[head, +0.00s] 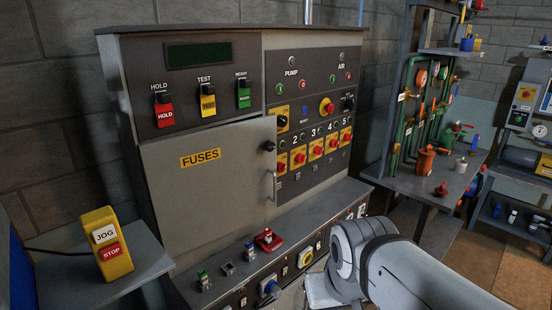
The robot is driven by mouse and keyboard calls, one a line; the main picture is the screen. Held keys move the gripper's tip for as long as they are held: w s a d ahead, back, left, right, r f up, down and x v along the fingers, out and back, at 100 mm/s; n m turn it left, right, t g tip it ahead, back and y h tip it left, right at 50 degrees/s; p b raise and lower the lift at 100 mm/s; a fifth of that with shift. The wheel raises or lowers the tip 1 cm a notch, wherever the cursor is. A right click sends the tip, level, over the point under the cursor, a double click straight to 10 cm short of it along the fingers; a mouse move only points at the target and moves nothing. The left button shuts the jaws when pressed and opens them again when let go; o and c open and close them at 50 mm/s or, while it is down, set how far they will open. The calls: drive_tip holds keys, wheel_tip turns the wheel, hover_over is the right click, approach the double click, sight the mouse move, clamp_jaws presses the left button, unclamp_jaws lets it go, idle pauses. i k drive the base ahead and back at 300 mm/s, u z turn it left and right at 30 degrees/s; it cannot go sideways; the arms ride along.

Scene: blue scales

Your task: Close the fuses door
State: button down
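The fuses door (205,195) is a grey panel with a yellow FUSES label, on the left half of the control cabinet. Its right edge overlaps the switch panel beside it, so it looks slightly ajar, with its free side at the right. A vertical metal handle (273,186) is near that edge, and a black knob (268,146) sits above it. My arm shows at the lower right, in front of the cabinet's lower ledge and well below and right of the handle. My gripper's fingers cannot be made out in the head view.
A ledge (325,216) with small switches and a red button (268,240) juts out below the door. A yellow JOG/STOP box (106,246) stands on a side shelf at the left. A bench (415,185) with pipes and valves is at the right.

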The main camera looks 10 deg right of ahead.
sight(205, 186)
drive_tip(key=u, duration=0.05)
drive_tip(key=i, duration=1)
drive_tip(key=z, duration=0.05)
